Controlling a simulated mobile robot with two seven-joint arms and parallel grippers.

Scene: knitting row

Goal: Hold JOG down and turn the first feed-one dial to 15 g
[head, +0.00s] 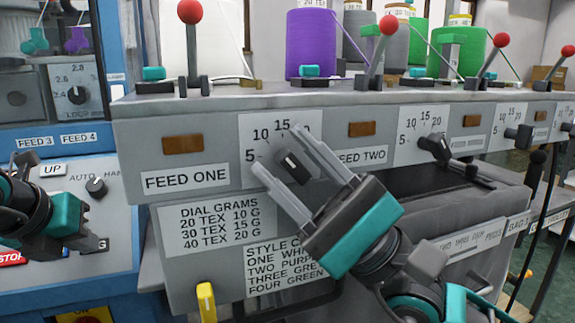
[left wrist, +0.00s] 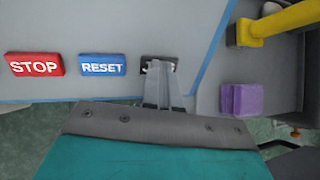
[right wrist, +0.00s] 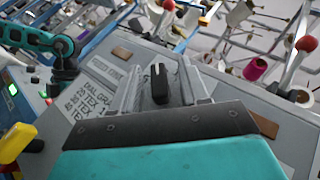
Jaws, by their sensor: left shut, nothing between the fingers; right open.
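My right gripper (head: 312,167) is open, one finger on each side of the knob. The knob also shows between the fingers in the right wrist view (right wrist: 159,84). My left gripper (left wrist: 161,70) is shut and empty, its fingertips at a dark JOG button (left wrist: 147,67), mostly covering it. I cannot tell how far it is pressed.
STOP (left wrist: 34,65) and RESET (left wrist: 102,64) sit left of the left fingertips. A yellow lever (head: 206,301) stands below the feed-one panel. The feed-two dial (head: 435,147) is to the right. Red-knobbed levers (head: 190,12) rise above the panel.

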